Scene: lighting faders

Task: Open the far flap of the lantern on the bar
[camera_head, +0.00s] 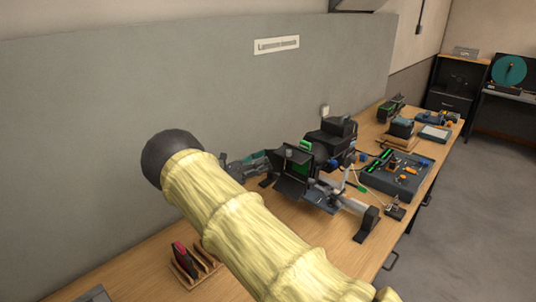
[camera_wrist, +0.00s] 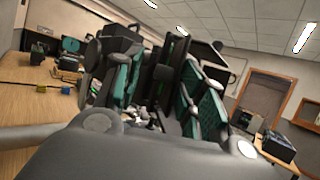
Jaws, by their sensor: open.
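The black lantern (camera_head: 328,143) stands on the bench beside the wall, with dark flaps at its front. One flap (camera_head: 290,187) hangs at its near side, and a small green patch shows at its front. A light grey bar (camera_head: 345,203) runs beneath it. My gripper (camera_head: 250,164) is at the left of the lantern, close to its front. In the wrist view, my gripper (camera_wrist: 160,95) is open, with teal-padded fingers on both sides. Dark panels of the lantern show behind and between the fingers. I cannot tell which is the far flap, or whether any finger touches it.
A dark end stand (camera_head: 367,223) holds the bar near the bench edge. A control tray (camera_head: 398,175) with green displays lies right of the lantern. A wooden rack (camera_head: 193,263) stands in front, left of my arm. The wall (camera_head: 120,95) rises close behind.

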